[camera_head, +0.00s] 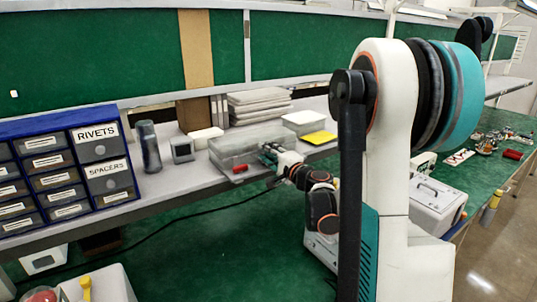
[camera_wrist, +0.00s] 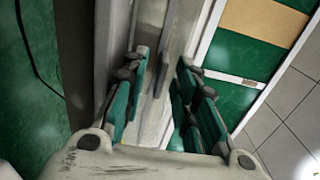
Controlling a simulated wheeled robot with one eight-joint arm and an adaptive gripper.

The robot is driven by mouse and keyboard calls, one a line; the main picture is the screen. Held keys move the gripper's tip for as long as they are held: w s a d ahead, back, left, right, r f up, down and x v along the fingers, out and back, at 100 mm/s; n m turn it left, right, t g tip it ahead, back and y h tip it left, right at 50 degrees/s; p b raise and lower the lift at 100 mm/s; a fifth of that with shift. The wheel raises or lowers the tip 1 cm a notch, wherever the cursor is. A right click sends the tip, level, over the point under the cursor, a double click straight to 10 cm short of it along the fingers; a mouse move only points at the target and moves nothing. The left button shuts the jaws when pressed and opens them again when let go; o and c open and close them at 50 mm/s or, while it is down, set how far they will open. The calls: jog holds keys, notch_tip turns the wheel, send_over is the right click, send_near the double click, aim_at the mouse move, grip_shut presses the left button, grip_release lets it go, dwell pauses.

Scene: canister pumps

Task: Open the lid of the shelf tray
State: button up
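The shelf tray (camera_head: 228,148) is a low, see-through grey box on the grey shelf, with a small red piece (camera_head: 240,169) at its front. Its lid looks closed, though the clear walls make this hard to judge. My gripper (camera_head: 268,154) is at the tray's right front corner in the head view. I cannot tell whether it touches the tray. In the wrist view my gripper (camera_wrist: 160,78) has its two green-padded fingers apart, with grey, partly see-through surfaces beyond the gap. The part of the tray behind the fingers is hidden.
Left of the tray stand a small grey device (camera_head: 182,150), a dark bottle (camera_head: 149,147) and a blue drawer cabinet (camera_head: 66,127). White stacked trays (camera_head: 259,104) are behind it. A white box (camera_head: 303,122) and a yellow pad (camera_head: 319,137) are to the right. A cable runs below the shelf.

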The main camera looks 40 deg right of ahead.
jog(key=shift+c, duration=0.6)
grip_shut()
jog(key=shift+r, duration=0.1)
jog(key=shift+r+g+p, duration=0.4)
jog(key=shift+r+p, duration=0.4)
jog(key=shift+p, duration=0.2)
jog(key=w+r+g+p, duration=0.1)
jog(key=r+p, duration=0.1)
jog(key=p, duration=0.1)
jog(key=r+g+p, duration=0.2)
jog(key=r+p, duration=0.1)
jog(key=w+r+g+p, duration=0.1)
jog(key=r+g+p, duration=0.1)
jog(key=shift+w+r+p, duration=0.3)
jog(key=shift+w+p, duration=0.05)
jog(key=shift+p, duration=0.05)
jog(key=w+r+g+p, duration=0.6)
jog(key=w+g, duration=0.1)
jog(key=w, duration=0.2)
jog(key=shift+w+d+r+y+p, duration=0.3)
jog(key=shift+w+y+p, duration=0.1)
